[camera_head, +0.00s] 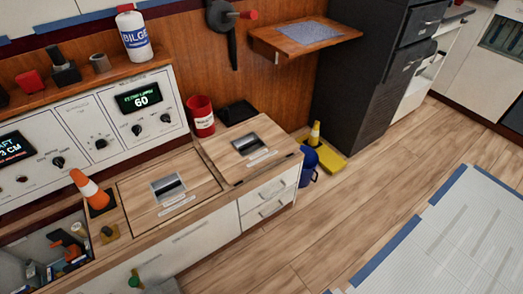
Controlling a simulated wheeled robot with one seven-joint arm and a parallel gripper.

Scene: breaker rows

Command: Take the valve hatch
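Two square wooden hatches lie flat in the low counter top, each with a recessed metal handle and a small white label. The left hatch (142,203) is beside the open compartment; the right hatch (223,153) is nearer the counter's right end. Both look closed. The label text is too small to read, so I cannot tell which is the valve hatch. My gripper is not in view.
An open compartment (27,246) holds loose tools. A wooden shelf (285,45) juts above.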

